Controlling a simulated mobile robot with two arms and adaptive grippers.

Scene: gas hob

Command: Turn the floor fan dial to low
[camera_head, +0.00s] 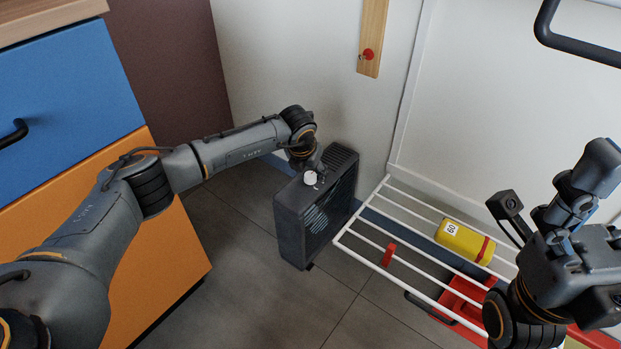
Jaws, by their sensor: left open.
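The floor fan (291,219) is a dark box-shaped unit standing upright on the tiled floor near the wall, with a grille on its right face. A small white dial (310,177) sits on its top. My left gripper (312,169) is at the top of the fan, right by the dial, and is open. Its fingers are small and partly hidden by the wrist, so I cannot tell if they touch the dial. My right arm (565,250) is at the right edge, away from the fan; its fingertips are not clearly visible.
A white wire rack (353,247) stands right of the fan, with a yellow canister (465,241) on it. Red items (462,297) lie below it. Blue (60,95) and orange (165,225) drawer fronts are at left. A wooden strip with a red hook (372,35) hangs on the wall.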

